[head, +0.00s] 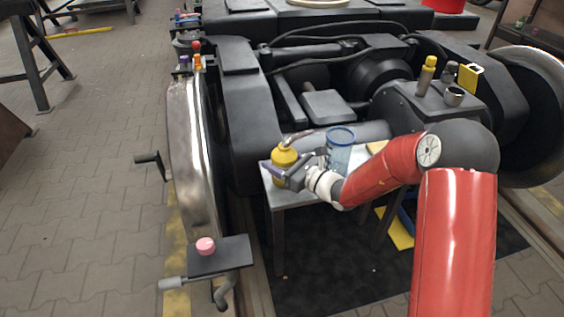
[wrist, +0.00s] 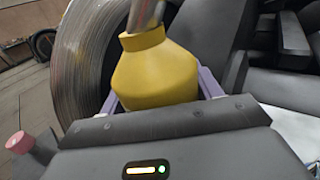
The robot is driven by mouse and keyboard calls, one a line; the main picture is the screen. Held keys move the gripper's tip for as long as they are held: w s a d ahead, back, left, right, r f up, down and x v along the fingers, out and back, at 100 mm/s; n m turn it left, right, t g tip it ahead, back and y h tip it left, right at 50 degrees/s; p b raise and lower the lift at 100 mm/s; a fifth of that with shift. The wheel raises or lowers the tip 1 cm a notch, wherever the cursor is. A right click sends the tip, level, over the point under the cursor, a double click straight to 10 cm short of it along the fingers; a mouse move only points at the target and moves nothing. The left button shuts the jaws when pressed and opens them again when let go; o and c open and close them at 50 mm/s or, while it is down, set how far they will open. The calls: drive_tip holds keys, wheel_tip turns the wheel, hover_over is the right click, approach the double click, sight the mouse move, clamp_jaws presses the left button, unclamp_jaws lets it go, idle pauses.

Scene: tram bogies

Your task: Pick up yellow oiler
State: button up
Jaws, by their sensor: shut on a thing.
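The yellow oiler (head: 284,157) stands upright over the left end of a small grey table, with a metal spout at its top. In the wrist view the yellow oiler (wrist: 155,72) fills the space between the two purple fingers, its spout cut off by the top edge. My gripper (head: 284,172) is shut on the oiler, reaching from the right. The lower part of the oiler is partly hidden by the gripper in the head view. I cannot tell whether its base touches the table.
A blue-rimmed clear container (head: 340,146) stands close behind my wrist on the table (head: 290,195). The dark bogie frame (head: 245,110) rises behind. A wheel (head: 190,150) and a bracket with a pink knob (head: 206,245) are at left. A yellow-topped bottle (head: 427,75) stands on the bogie at right.

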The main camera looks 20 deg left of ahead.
wheel_tip(320, 180, up, 20)
drive_tip(key=p, duration=0.2)
idle(1.0)
